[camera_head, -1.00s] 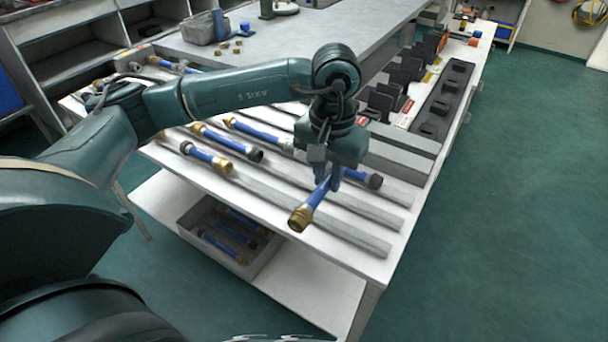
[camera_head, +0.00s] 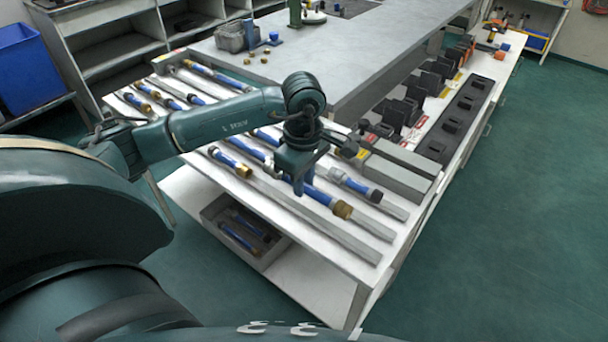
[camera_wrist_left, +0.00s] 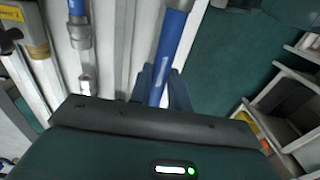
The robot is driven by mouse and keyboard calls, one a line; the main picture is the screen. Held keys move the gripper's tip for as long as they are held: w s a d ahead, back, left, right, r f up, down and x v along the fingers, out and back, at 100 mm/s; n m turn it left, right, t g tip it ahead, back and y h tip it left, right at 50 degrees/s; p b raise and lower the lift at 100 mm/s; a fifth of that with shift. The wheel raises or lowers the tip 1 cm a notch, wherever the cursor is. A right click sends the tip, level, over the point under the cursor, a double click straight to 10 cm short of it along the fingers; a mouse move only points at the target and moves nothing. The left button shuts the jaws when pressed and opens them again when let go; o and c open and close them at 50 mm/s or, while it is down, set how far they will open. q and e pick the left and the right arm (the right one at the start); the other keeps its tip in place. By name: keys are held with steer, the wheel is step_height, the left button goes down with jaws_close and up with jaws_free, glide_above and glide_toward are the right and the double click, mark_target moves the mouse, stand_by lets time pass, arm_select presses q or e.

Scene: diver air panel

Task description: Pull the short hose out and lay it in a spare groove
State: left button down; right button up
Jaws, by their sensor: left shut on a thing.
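My left gripper (camera_head: 298,188) is shut on a blue hose (camera_head: 318,195) with a brass end (camera_head: 342,210), over the front part of the grooved table (camera_head: 345,262). The hose runs nearly along the grey ridges, brass end toward the front right. In the left wrist view the blue hose (camera_wrist_left: 168,52) passes between the fingers. My right gripper is not in view.
Another blue hose with a dark end (camera_head: 375,196) lies just right. A brass-ended hose (camera_head: 228,160) and several others lie in grooves to the left. Grey blocks (camera_head: 402,167) stand at the right edge. A bin of hoses (camera_head: 272,255) sits on the lower shelf.

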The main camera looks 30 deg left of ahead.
arm_select(q)
steer(key=shift+f+b, duration=0.35)
steer(key=shift+f, duration=0.3)
steer(key=shift+f+b, duration=0.5)
steer(key=shift+f, duration=0.35)
step_height(320, 180, down, 3)
steer(key=shift+r+b, duration=0.2)
steer(key=shift+b, duration=0.75)
steer(key=shift+f+b, duration=0.55)
steer(key=shift+f, duration=0.05)
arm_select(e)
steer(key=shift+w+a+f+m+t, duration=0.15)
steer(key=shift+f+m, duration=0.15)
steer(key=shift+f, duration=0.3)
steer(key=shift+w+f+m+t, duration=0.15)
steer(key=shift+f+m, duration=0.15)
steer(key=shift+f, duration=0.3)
arm_select(q)
steer(key=c, duration=1.2)
jaws_free()
steer(key=shift+c, duration=0.2)
step_height(320, 180, up, 13)
steer(key=shift+r, duration=0.1)
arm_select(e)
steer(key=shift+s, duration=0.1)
